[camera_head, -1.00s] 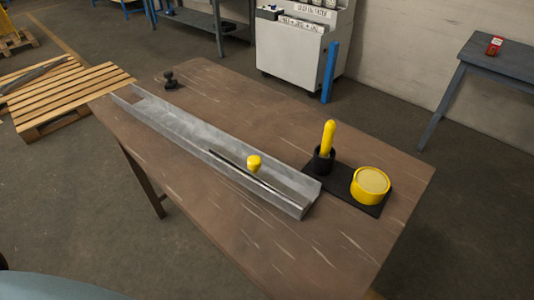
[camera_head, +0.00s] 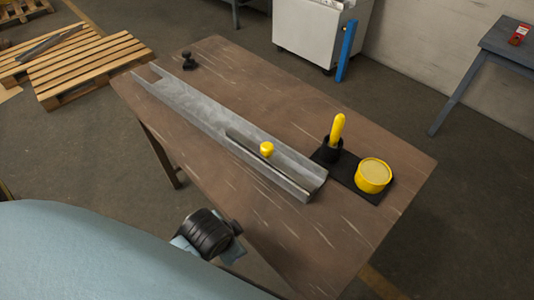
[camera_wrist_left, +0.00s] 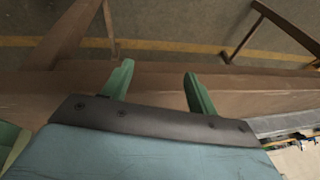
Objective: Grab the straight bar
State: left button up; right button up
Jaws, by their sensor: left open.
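The straight bar (camera_head: 246,143) looks like a thin dark grey strip lying lengthwise in the right half of a long grey metal channel (camera_head: 185,98) on the brown table. A yellow knob (camera_head: 267,149) stands beside the bar in the channel. My left wrist shows at the table's near edge in the head view, apart from the bar; its fingers cannot be made out there. In the left wrist view, the green fingers of my left gripper (camera_wrist_left: 158,72) are spread with nothing between them, over the table edge. My right gripper is not in view.
A black plate (camera_head: 348,174) at the right holds a yellow-handled tool (camera_head: 337,128) in a black cup and a round yellow tin (camera_head: 373,176). The table's near right part is clear.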

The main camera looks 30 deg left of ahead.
aim_at(267, 153)
pick_arm(q)
jog(key=w+r+m+t+y, duration=0.1)
jog(key=w+r+m, duration=0.1)
jog(key=w+m, duration=0.1)
jog(key=w+d+r+m+t+y, duration=0.1)
jog(key=w+r+m, duration=0.1)
jog(key=m, duration=0.3)
jog(key=w+r+m+t+y, duration=0.1)
jog(key=w+r+m, duration=0.1)
jog(key=m, duration=0.3)
jog(key=shift+w+d+r+y+p, duration=0.15)
jog(key=shift+w+y+p, duration=0.25)
jog(key=shift+w, duration=0.4)
jog(key=w+d+r+m+t+y, duration=0.2)
jog(key=w+r+m+t, duration=0.4)
jog(key=m, duration=0.6)
jog(key=shift+g, duration=0.4)
jog(key=x, duration=0.4)
jog(key=f+x, duration=0.1)
jog(key=x, duration=0.4)
jog(key=shift+s+d+f+b, duration=0.1)
jog(key=shift+f+b, duration=0.1)
jog(key=shift+b, duration=0.1)
jog(key=shift+a+x, duration=0.25)
jog(key=shift+x, duration=2.4)
jog(key=shift+s+f, duration=0.1)
jog(key=shift+s, duration=0.15)
grip_shut()
jog(key=shift+w, duration=0.1)
